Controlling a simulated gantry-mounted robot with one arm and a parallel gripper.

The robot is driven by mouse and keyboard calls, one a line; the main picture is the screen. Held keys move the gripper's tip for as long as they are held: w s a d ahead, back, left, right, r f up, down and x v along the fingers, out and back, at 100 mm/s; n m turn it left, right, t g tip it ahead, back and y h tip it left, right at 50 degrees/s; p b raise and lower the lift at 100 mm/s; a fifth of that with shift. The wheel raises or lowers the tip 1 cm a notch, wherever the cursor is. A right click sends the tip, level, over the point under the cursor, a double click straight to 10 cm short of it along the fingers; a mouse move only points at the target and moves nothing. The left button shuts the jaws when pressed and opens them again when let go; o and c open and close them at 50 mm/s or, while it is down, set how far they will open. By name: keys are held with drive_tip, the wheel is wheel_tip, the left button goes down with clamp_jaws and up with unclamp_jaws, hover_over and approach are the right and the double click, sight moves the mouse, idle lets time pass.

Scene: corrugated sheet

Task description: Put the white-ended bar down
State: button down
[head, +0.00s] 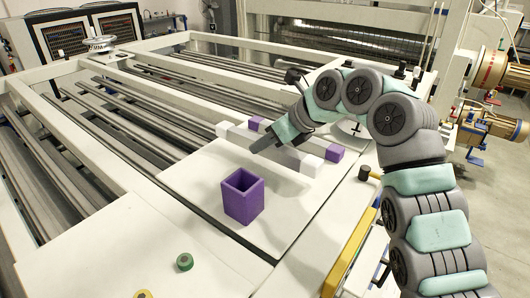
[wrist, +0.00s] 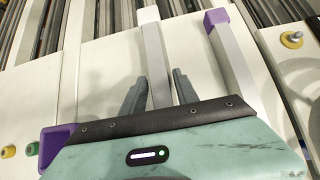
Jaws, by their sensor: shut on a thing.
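The white-ended bar is grey with white block ends; its near end (head: 312,165) and far end (head: 223,129) show in the head view. My gripper (head: 262,143) is shut on its middle. In the wrist view the white-ended bar (wrist: 155,62) runs between my two fingers (wrist: 158,88), its far white end pointing away. The bar lies over the white panel (head: 205,178); I cannot tell whether it touches it. The purple-ended bar (head: 335,153) lies beside it, roughly parallel and apart; it is also at right in the wrist view (wrist: 233,60).
An open purple box (head: 243,197) stands on the panel in front of the bars; its edge shows in the wrist view (wrist: 58,143). A green ring-like piece (head: 184,262) and a yellow one (head: 143,294) are near the front. Long rollers (head: 130,130) lie left of the panel.

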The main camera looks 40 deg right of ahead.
sight(265, 152)
drive_tip(key=shift+f, duration=1.7)
drive_tip(key=shift+f, duration=0.2)
drive_tip(key=c, duration=0.9)
unclamp_jaws()
drive_tip(key=shift+r, duration=0.1)
drive_tip(key=shift+r, duration=0.2)
drive_tip(key=v, duration=1.1)
drive_tip(key=shift+s+r+b, duration=0.2)
drive_tip(key=shift+s+b, duration=0.15)
drive_tip(key=shift+b, duration=0.05)
